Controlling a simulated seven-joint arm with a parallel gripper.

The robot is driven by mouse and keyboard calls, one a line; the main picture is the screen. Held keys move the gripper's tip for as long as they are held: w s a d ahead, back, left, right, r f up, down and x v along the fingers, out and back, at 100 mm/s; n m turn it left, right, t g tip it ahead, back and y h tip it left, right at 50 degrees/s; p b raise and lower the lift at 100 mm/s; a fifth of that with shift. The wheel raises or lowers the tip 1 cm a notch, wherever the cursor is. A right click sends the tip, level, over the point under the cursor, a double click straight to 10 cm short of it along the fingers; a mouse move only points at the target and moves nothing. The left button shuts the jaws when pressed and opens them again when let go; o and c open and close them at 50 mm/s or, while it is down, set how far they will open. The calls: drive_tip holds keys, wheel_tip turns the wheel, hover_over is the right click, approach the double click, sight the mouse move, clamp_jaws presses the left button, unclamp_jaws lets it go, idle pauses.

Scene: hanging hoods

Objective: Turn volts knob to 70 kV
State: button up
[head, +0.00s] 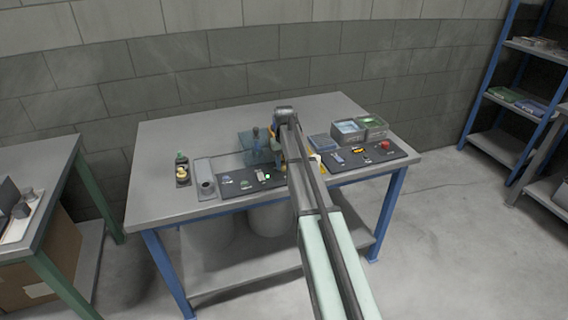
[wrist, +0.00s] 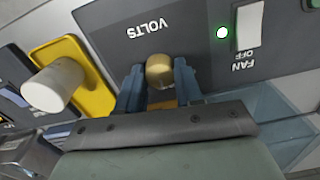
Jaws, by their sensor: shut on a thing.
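The volts knob (wrist: 160,72) is a small tan-gold round knob on a dark grey panel (wrist: 190,38) in the wrist view, below the printed word VOLTS, which appears upside down. My gripper (wrist: 158,85) has its two blue fingers on either side of the knob and is shut on it. Any pointer or kV scale around the knob is hidden or too small to read. In the head view my arm covers the knob, and the gripper shows only in part near the panel on the table.
Beside the knob are a lit green lamp (wrist: 222,32) and a white FAN switch (wrist: 248,25). A white cylindrical knob (wrist: 55,86) on a yellow plate (wrist: 92,98) stands close on the left. Bins (head: 349,130) and a second dark panel (head: 368,157) are on the table's right.

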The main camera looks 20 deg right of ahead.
sight(284, 164)
drive_tip(key=m, duration=0.5)
drive_tip(key=shift+m, duration=0.3)
drive_tip(key=m, duration=0.5)
idle(0.4)
drive_tip(key=o, duration=1)
drive_tip(key=shift+o, duration=0.2)
drive_tip(key=shift+r, duration=0.1)
wheel_tip(284, 164, up, 14)
drive_tip(key=shift+f, duration=0.2)
